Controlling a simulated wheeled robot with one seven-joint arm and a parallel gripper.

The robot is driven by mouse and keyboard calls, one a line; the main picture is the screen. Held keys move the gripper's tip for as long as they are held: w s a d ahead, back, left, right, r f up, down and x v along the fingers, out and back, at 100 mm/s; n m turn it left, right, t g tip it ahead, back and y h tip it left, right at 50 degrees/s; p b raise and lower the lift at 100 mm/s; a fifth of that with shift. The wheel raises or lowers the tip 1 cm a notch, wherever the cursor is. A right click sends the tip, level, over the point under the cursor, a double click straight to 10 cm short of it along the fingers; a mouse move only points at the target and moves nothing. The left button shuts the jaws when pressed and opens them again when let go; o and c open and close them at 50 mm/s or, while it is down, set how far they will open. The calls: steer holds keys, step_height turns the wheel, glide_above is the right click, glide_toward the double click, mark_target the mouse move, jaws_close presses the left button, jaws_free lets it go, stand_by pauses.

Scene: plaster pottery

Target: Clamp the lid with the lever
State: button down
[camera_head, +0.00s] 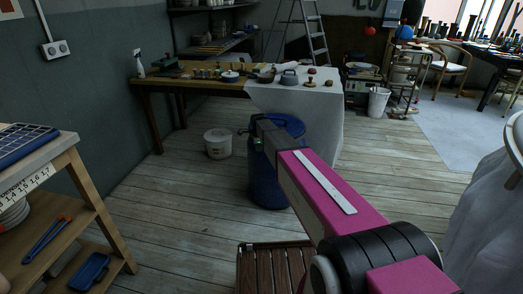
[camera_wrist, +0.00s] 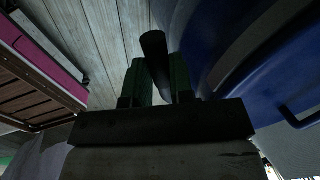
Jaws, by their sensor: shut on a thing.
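A blue drum (camera_head: 262,182) with a blue lid (camera_head: 290,124) on top stands on the floor in the middle of the head view. In the wrist view the drum's blue side (camera_wrist: 255,75) fills the right. My gripper (camera_head: 258,130) is at the left side of the drum's top. In the wrist view its two green fingers (camera_wrist: 158,80) are shut on a dark rounded bar, the lever (camera_wrist: 154,48). The lever's far end, its joint with the drum and how the lid sits are hidden or too dark to tell.
A white bucket (camera_head: 218,143) stands left of the drum. Behind is a wooden table (camera_head: 155,88) with pottery and a white cloth (camera_head: 318,110). A wooden shelf (camera_head: 95,205) is at the left and a slatted wooden seat (camera_head: 262,270) in front. The plank floor left of the drum is mostly clear.

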steer(key=shift+w+a+m+h, duration=0.15)
steer(key=shift+w+m, duration=0.5)
steer(key=shift+m, duration=0.05)
steer(key=shift+w+a+m+h, duration=0.1)
steer(key=shift+w+m+h, duration=0.05)
steer(key=shift+w+m, duration=0.55)
steer(key=c, duration=1)
jaws_free()
steer(key=shift+r, duration=0.1)
step_height(320, 180, up, 10)
steer(key=s, duration=0.2)
steer(key=shift+a+r, duration=0.2)
steer(key=shift+a, duration=0.1)
steer(key=s+d+f+n, duration=0.3)
steer(key=s+d+n, duration=0.2)
steer(key=s, duration=0.7)
steer(key=s+d+f+n+g, duration=0.1)
steer(key=s+d+f+n, duration=0.2)
steer(key=s+n, duration=0.6)
steer(key=s+d+f+n+g, duration=0.1)
steer(key=s+d+f+n, duration=0.2)
steer(key=s+d+n, duration=0.4)
steer(key=s, duration=0.9)
steer(key=shift+s+f, duration=0.35)
